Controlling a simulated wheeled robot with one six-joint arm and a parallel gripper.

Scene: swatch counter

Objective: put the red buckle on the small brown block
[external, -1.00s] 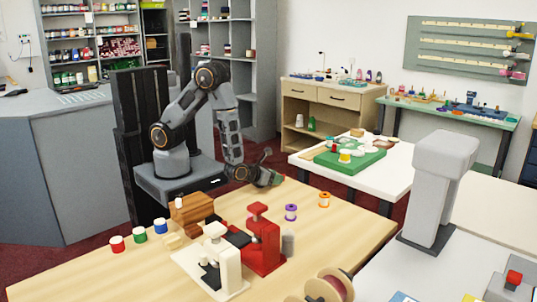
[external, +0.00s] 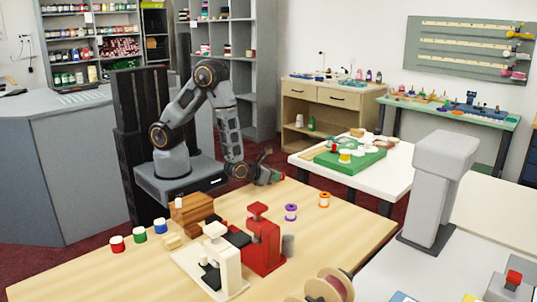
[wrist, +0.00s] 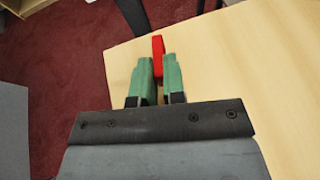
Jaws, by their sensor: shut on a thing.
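My gripper (wrist: 158,82) is shut on the red buckle (wrist: 158,46), which sticks out past its green fingertips in the wrist view. In the external view my gripper (external: 277,176) is over the far edge of the wooden table (external: 340,228), and the buckle is too small to make out there. A brown wooden block (external: 187,220) stands on the table to the left of my gripper, with a small pale block (external: 172,241) in front of it. I cannot tell for sure which is the small brown block.
A red press (external: 265,245) and a cream press (external: 218,262) stand mid-table. Purple (external: 291,212) and orange (external: 324,200) spools stand to the right. Red, green and blue spools stand at the left. The table's right part is mostly clear.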

